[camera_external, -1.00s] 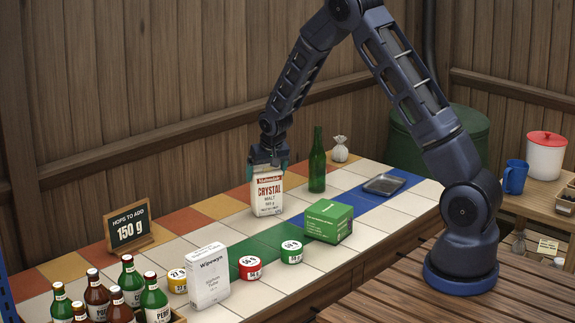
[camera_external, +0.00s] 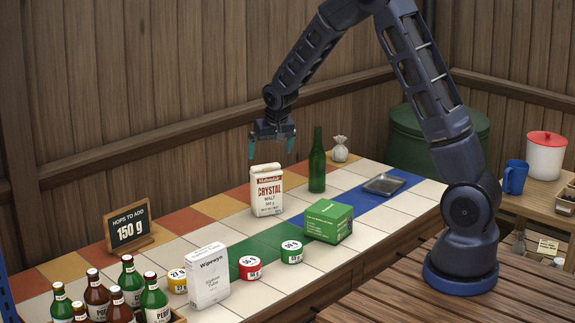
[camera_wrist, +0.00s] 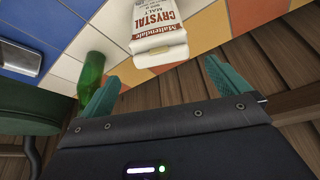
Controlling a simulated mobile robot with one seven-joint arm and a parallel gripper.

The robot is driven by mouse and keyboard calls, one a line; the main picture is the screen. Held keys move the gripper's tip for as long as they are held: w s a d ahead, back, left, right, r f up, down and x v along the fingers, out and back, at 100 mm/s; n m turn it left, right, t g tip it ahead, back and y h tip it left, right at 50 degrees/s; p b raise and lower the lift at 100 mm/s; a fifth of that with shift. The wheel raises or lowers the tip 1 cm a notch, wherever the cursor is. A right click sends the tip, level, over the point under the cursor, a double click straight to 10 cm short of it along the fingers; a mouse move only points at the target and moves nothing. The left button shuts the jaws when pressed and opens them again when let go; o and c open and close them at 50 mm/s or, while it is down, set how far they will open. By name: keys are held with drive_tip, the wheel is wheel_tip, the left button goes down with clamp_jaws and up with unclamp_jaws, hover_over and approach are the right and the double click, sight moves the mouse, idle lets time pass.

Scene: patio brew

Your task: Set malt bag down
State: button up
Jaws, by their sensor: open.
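The malt bag (camera_external: 267,192), white with a red band and "CRYSTAL MALT" on it, stands upright on the tiled counter. In the wrist view the malt bag (camera_wrist: 158,30) shows beyond the fingertips, apart from them. My gripper (camera_external: 271,148) is above the bag, with its two teal fingers spread wide and nothing between them. The open fingers also show in the wrist view (camera_wrist: 160,90).
A green bottle (camera_external: 317,162) stands just right of the bag. A green box (camera_external: 328,221), a white packet (camera_external: 208,277), several small tins (camera_external: 250,268) and a metal tray (camera_external: 384,184) are on the counter. A sign (camera_external: 129,229) stands at left.

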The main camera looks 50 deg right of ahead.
drive_tip(key=s+r+n+y, duration=0.1)
drive_tip(key=s+r+n, duration=0.1)
drive_tip(key=s+r, duration=1.75)
drive_tip(key=s+a+r+n, duration=0.1)
drive_tip(key=s, duration=1.2)
drive_tip(key=s+a+r+n, duration=0.1)
drive_tip(key=s+r, duration=0.1)
drive_tip(key=s, duration=1.1)
drive_tip(key=shift+s+a+r+n+t+y, duration=0.15)
drive_tip(key=shift+a+r+n+t+y, duration=0.15)
